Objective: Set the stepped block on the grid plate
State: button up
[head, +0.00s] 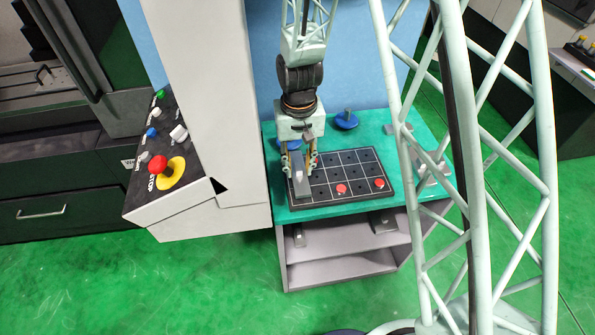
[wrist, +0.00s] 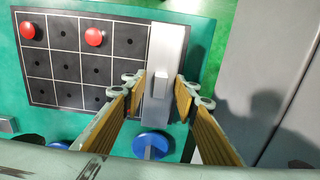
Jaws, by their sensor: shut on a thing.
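The stepped block (head: 301,185) is a long grey metal bar; the wrist view shows it (wrist: 168,45) with a smaller raised step on its face. My gripper (head: 299,165) is shut on it, one yellow-brown padded finger on each side (wrist: 160,98). The grid plate (head: 323,201) is black with white lines and dark holes, lying on the green tabletop; it also shows in the wrist view (wrist: 70,68). The block overlaps the plate's left side in the head view, right side in the wrist view. I cannot tell whether it touches the plate.
Two red round pieces (head: 341,188) (head: 379,183) sit on the plate. A blue round knob (head: 347,120) stands behind it, and another blue round piece (wrist: 151,143) is near my gripper. Grey metal parts (head: 430,172) lie at right. A white machine housing (head: 200,80) rises at left.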

aim_at(297, 172)
jog(key=shift+w, duration=0.15)
jog(key=shift+w+a+f, duration=0.1)
jog(key=shift+w+a, duration=0.05)
jog(key=shift+w, duration=0.2)
jog(key=shift+f, duration=1.65)
jog(key=shift+f, duration=0.2)
jog(key=o, duration=1.1)
jog(key=shift+r, duration=0.15)
jog(key=shift+r, duration=6.05)
